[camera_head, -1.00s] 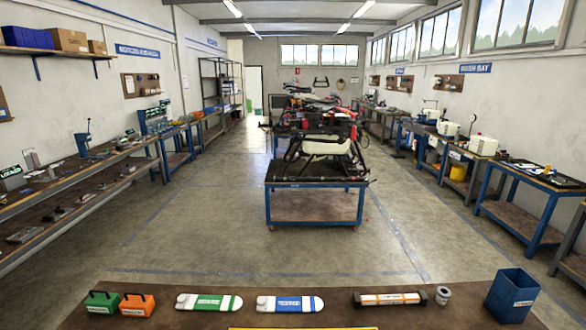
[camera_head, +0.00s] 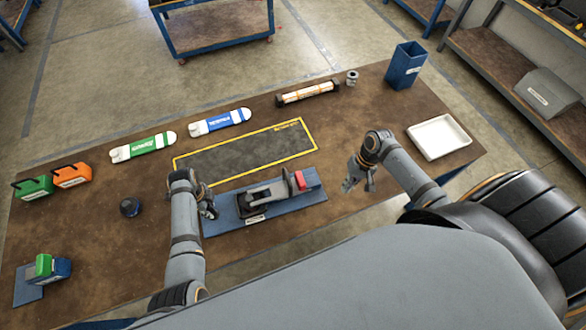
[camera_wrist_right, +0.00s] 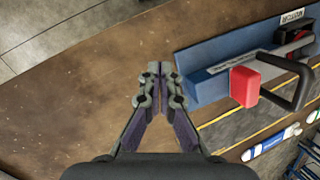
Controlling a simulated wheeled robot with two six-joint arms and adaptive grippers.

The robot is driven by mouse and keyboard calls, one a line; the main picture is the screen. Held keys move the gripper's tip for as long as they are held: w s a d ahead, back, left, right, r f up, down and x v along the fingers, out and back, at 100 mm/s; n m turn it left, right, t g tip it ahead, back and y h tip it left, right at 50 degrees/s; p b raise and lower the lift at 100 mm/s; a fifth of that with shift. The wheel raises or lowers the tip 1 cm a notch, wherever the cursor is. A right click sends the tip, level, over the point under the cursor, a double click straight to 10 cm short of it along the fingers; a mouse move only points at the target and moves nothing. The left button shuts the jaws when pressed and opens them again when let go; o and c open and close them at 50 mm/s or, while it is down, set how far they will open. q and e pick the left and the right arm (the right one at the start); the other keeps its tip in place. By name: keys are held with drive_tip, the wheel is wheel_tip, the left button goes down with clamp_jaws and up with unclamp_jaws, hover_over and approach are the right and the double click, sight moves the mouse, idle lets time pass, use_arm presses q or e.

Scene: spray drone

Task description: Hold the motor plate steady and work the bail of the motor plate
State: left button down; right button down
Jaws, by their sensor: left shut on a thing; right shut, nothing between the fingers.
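The motor plate (camera_head: 312,198) is a long blue plate lying on the brown bench. It carries a black block, a grey bar, a red block (camera_head: 300,180) and a dark upright loop, which looks like the bail (camera_head: 287,183). In the right wrist view the plate (camera_wrist_right: 205,75) and the bail (camera_wrist_right: 299,88) are at the right, with a label reading MOTOR. My left gripper (camera_head: 210,209) is shut at the plate's left end; its fingertips are partly hidden. My right gripper (camera_head: 357,184) is shut and empty, off the plate's right end. Its fingers (camera_wrist_right: 160,78) show in the right wrist view.
A yellow-edged dark mat (camera_head: 240,152) lies behind the plate. Green (camera_head: 144,146) and blue (camera_head: 220,121) labelled tools and an orange-labelled bar (camera_head: 307,93) are beyond it. A white tray (camera_head: 440,137) and blue bin (camera_head: 405,65) stand right. Bare bench surrounds my right gripper.

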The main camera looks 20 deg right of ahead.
drive_tip(key=w+a+r+n+t+y, duration=0.1)
drive_tip(key=w+a+r, duration=0.2)
drive_tip(key=w+r, duration=0.15)
drive_tip(key=w+a+r+n+y, duration=0.1)
drive_tip(key=w+a+r, duration=0.15)
drive_tip(key=r, duration=0.35)
drive_tip(key=n+y, duration=0.1)
drive_tip(key=y, duration=0.1)
approach(286, 176)
drive_tip(key=x, duration=0.6)
drive_tip(key=shift+f, duration=0.35)
drive_tip(key=shift+h, duration=0.3)
drive_tip(key=shift+a, duration=0.4)
